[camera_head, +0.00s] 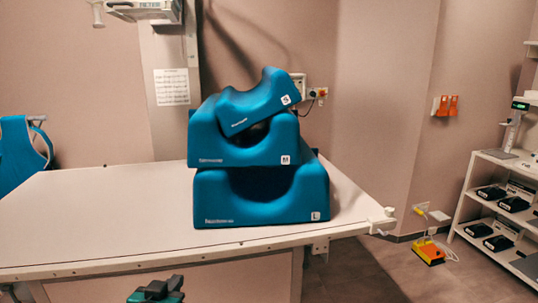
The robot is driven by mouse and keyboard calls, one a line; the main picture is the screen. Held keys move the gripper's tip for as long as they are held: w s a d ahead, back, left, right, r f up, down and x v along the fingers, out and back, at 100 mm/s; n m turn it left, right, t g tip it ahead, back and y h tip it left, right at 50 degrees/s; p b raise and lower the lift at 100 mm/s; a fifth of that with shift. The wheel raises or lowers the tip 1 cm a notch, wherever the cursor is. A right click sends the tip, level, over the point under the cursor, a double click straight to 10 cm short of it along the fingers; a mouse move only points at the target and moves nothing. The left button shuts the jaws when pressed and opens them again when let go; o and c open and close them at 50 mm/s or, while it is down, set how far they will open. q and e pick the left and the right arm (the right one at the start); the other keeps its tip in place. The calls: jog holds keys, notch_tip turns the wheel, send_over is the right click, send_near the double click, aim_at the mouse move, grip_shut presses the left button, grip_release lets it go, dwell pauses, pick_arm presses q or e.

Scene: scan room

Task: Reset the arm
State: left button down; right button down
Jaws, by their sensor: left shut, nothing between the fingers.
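My left gripper (157,290) shows at the bottom edge of the head view, left of the middle. It is dark with teal parts, and it is shut and empty. It is in front of the near edge of the white table (90,225) and touches nothing that I can see. Most of my left arm is out of the picture. My right gripper is not in view.
Three blue cushions are stacked on the table: large (262,205), medium (240,150) and a tilted small one (250,103) on top. The table's left part is bare. A shelf (500,205) stands right. An orange-yellow device (428,252) lies on the floor.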

pick_arm(q)
jog(key=s+d+f+g, duration=0.1)
jog(key=s+f+g, duration=0.1)
jog(key=s+f, duration=0.5)
jog(key=s+d+f+m+g, duration=0.1)
jog(key=s+f, duration=0.7)
jog(key=s, duration=0.8)
jog(key=shift+s+d+g+h, duration=0.15)
jog(key=shift+d+g+h, duration=0.25)
jog(key=shift+d, duration=0.05)
